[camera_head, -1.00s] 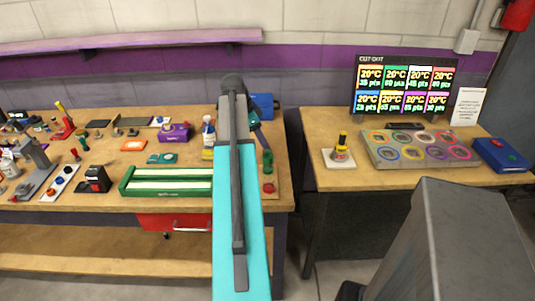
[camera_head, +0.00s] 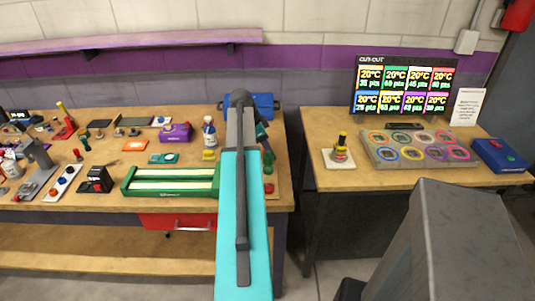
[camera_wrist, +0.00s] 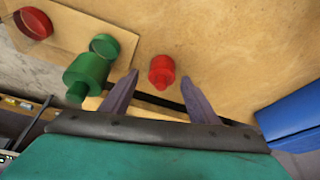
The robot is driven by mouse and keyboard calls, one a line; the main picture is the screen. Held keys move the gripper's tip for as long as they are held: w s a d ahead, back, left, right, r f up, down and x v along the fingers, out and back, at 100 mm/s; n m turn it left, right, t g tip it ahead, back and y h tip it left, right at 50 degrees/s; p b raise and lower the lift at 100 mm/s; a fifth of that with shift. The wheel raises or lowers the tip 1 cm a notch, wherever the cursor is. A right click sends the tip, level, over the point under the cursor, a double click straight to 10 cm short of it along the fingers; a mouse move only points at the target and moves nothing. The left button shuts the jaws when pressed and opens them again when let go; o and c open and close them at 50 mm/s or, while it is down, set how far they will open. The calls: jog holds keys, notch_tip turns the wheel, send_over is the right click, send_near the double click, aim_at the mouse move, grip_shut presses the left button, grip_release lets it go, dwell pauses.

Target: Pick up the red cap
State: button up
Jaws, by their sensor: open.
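A small red cap-like piece (camera_wrist: 161,71) lies on the wooden bench top in the wrist view, framed between the two fingertips. My gripper (camera_wrist: 160,80) is open and empty, with one finger on each side of that piece in the picture. I cannot tell how far above it the fingers are. In the head view my arm hides this piece. A second red round piece (camera_wrist: 34,22) sits on a wooden board at the upper left of the wrist view, and it also shows in the head view (camera_head: 269,188).
A green bottle-like piece (camera_wrist: 86,74) and a green round piece (camera_wrist: 104,46) stand close to the left finger. A blue case (camera_wrist: 292,122) lies to the right. A green tray (camera_head: 130,188) and a spray bottle (camera_head: 209,133) are left of my arm.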

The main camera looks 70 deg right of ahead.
jog(key=shift+c, duration=0.5)
jog(key=c, duration=1)
jog(key=shift+r, duration=0.2)
jog(key=shift+r+b, duration=0.9)
jog(key=shift+r, duration=3.95)
